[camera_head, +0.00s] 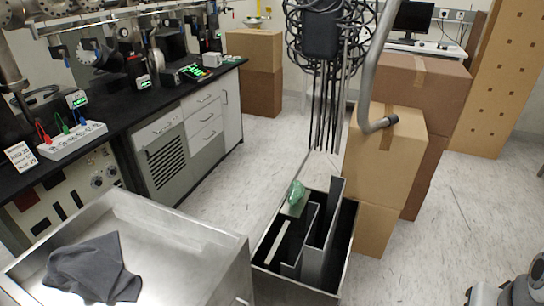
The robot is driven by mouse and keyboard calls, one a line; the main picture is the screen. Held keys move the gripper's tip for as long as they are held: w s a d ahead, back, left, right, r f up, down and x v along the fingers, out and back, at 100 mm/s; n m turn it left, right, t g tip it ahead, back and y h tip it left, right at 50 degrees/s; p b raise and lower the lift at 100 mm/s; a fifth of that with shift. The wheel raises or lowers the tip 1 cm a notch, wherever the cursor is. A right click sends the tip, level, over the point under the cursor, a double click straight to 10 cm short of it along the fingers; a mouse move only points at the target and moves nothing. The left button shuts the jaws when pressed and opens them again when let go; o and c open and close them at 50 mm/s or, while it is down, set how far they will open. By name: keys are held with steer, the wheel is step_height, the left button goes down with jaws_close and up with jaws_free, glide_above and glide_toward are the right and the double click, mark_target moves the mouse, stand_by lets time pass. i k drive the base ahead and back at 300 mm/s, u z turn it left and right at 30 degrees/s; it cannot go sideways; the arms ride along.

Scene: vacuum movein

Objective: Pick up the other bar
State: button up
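An open metal bin (349,245) stands on the floor at the lower centre. It holds several long metal pieces. A pale narrow bar (277,243) leans at its left side. A grey angled profile (302,240) stands in the middle, and a taller grey profile (323,240) stands to its right. Which of these is the other bar I cannot tell. The lower ends of the pieces are partly hidden inside the bin. A grey and white machine part (510,290) shows at the lower right corner, cut off by the edge. I see no gripper fingers.
A crumpled green item (297,192) sits at the bin's back. A steel cart (190,240) with a dark cloth (92,268) stands left of the bin. Stacked cardboard boxes (390,150) stand close on the right. Black rods (325,100) hang behind the bin. Floor (460,230) is clear at right.

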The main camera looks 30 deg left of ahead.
mark_target(198, 245)
steer(key=i, duration=0.8)
steer(key=u, duration=3.5)
steer(key=i, duration=0.5)
steer(key=z, duration=0.2)
